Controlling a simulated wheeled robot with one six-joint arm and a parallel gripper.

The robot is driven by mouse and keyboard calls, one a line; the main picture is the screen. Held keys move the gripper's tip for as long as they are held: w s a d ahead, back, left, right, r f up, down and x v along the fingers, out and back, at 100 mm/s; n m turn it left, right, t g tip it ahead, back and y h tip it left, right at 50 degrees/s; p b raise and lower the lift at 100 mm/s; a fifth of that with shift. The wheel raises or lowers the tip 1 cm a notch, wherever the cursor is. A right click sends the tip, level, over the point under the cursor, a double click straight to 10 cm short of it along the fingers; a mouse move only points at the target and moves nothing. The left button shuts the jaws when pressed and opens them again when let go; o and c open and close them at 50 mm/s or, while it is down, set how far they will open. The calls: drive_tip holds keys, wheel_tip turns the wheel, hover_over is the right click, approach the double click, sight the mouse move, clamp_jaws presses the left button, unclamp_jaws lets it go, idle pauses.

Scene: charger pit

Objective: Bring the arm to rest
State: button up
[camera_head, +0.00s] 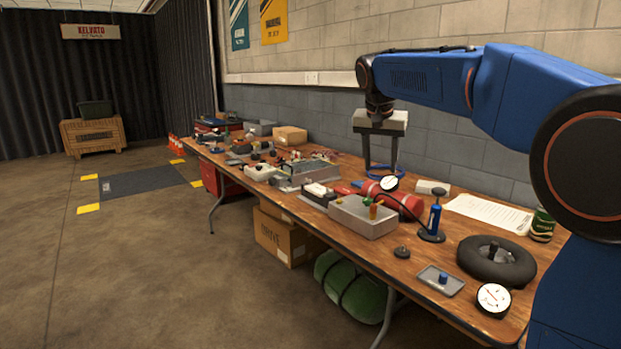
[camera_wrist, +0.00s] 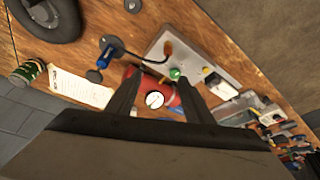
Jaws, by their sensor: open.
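My blue arm reaches in from the right in the head view. My gripper (camera_head: 383,168) hangs from it, pointing down over the back part of the long wooden table (camera_head: 345,243). Its two dark fingers are apart, with nothing held between them. In the wrist view my gripper (camera_wrist: 158,100) shows both fingers spread. Between and beyond them lie a red cylinder (camera_wrist: 169,86) and a round white gauge (camera_wrist: 155,99). The same red cylinder (camera_head: 409,206) lies behind the grey bin in the head view.
A grey bin (camera_head: 352,220), blue pump (camera_head: 435,217), black tyre (camera_head: 496,262), small tray (camera_head: 440,281), gauge (camera_head: 494,299) and green can (camera_head: 542,226) stand around the near table. Tools crowd the far end. A block wall (camera_head: 440,155) rises behind. The floor at left is open.

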drive_tip(key=s+d+f+n+y, duration=0.15)
drive_tip(key=s+f, duration=0.35)
drive_tip(key=s, duration=0.6)
drive_tip(key=s+d+f+n, duration=0.1)
drive_tip(key=s+d+f, duration=0.25)
drive_tip(key=s, duration=0.75)
drive_tip(key=s+d+f+n, duration=0.2)
drive_tip(key=s+f, duration=0.4)
drive_tip(key=s, duration=0.5)
drive_tip(key=s+f, duration=0.9)
drive_tip(key=shift+s+d+f+n+t, duration=0.25)
drive_tip(key=shift+f+n+t, duration=0.05)
drive_tip(key=shift+n+t, duration=0.1)
